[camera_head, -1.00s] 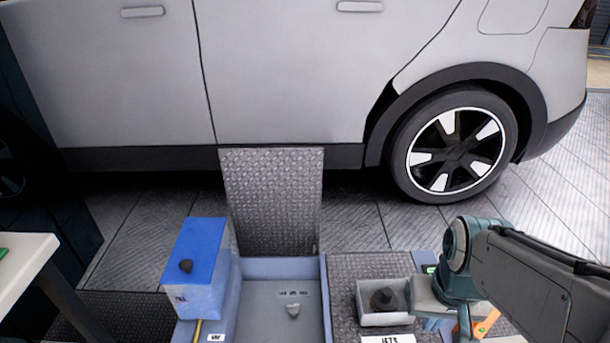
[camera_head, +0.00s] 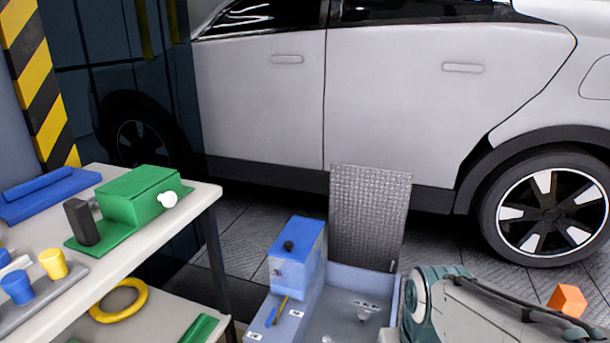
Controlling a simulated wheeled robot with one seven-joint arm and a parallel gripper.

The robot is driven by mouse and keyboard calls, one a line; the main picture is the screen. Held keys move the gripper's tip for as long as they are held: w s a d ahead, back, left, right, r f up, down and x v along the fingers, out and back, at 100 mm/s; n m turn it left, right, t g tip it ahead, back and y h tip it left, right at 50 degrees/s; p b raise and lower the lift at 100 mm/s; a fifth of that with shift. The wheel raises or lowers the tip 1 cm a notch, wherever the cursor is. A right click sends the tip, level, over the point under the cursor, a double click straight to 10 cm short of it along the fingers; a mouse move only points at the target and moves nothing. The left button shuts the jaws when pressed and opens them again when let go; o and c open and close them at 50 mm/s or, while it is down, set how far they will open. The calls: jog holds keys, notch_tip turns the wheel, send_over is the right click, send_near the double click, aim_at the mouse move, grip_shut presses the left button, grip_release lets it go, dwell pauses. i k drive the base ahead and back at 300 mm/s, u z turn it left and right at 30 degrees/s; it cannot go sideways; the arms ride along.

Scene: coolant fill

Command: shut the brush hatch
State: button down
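A grey tread-plate hatch (camera_head: 370,212) stands open, nearly upright, at the back edge of an open blue-grey bay (camera_head: 355,280). Small light grey fittings (camera_head: 363,314) show on the bay's floor. I cannot read a label that names this hatch as the brush hatch. My arm fills the lower right and covers the ground to the right of the bay. My gripper is out of the picture, and no contact with the hatch shows.
A blue-lidded tank (camera_head: 300,240) with a black knob stands left of the bay. A white bench (camera_head: 205,200) with a green box (camera_head: 140,195) and cups is at the left. A grey car (camera_head: 400,100) stands behind. An orange block (camera_head: 567,300) shows by my arm.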

aim_at(369, 207)
jog(key=u, duration=0.5)
jog(key=k, duration=0.7)
jog(key=u, duration=0.9)
jog(key=i, duration=0.95)
jog(key=z, duration=0.65)
jog(key=i, duration=0.7)
jog(key=z, duration=0.8)
